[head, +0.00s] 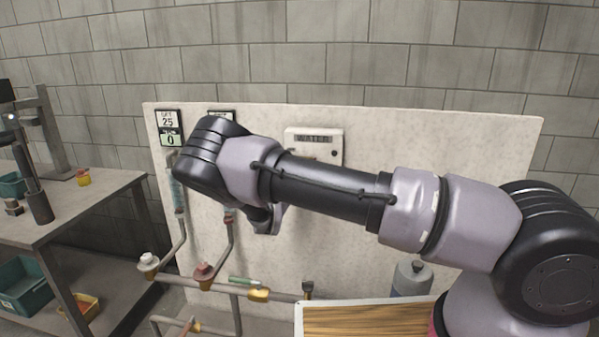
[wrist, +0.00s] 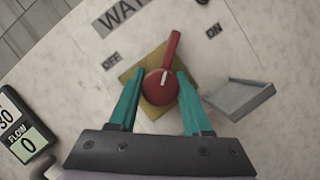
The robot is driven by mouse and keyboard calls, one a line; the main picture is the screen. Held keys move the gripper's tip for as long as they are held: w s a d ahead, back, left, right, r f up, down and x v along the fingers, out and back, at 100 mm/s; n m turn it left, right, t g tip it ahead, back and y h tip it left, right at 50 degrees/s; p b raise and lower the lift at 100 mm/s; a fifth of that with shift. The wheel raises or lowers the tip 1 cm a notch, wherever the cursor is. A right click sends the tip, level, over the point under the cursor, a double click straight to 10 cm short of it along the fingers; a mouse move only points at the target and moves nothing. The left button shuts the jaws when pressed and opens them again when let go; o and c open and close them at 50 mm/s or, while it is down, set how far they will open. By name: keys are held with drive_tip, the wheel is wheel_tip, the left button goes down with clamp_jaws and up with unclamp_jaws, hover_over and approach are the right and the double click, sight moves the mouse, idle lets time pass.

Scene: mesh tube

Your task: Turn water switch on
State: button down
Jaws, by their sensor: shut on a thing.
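The water switch (wrist: 161,88) is a red round knob with a long red handle and a white mark, on a yellowish square plate. Its handle points up in the wrist view, between the OFF label (wrist: 110,62) and the ON label (wrist: 213,31), leaning slightly towards ON. My gripper (wrist: 160,75) has its two teal fingers on either side of the knob, shut on it. In the head view my arm hides the switch, and only the white WATER box (head: 330,140) shows behind it.
A grey ledge (wrist: 240,97) sticks out right of the switch. A flow display (wrist: 22,130) is at the left. In the head view, pipes with valves (head: 204,272) run below the pale panel (head: 440,125). A workbench (head: 95,195) stands at the left.

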drive_tip(key=m+g, duration=0.1)
drive_tip(key=m, duration=0.1)
drive_tip(key=m+h, duration=0.1)
drive_tip(key=m, duration=0.1)
drive_tip(key=shift+m+g, duration=0.3)
drive_tip(key=shift+g, duration=0.1)
drive_tip(key=shift+f+m+g, duration=0.1)
drive_tip(key=shift+m+g, duration=0.6)
drive_tip(key=shift+m, duration=1.1)
drive_tip(key=shift+c, duration=1.7)
unclamp_jaws()
drive_tip(key=r+v, duration=0.1)
drive_tip(key=v, duration=0.9)
drive_tip(key=shift+s+a+f, duration=0.25)
drive_tip(key=shift+s+f, duration=0.15)
drive_tip(key=shift+f, duration=0.05)
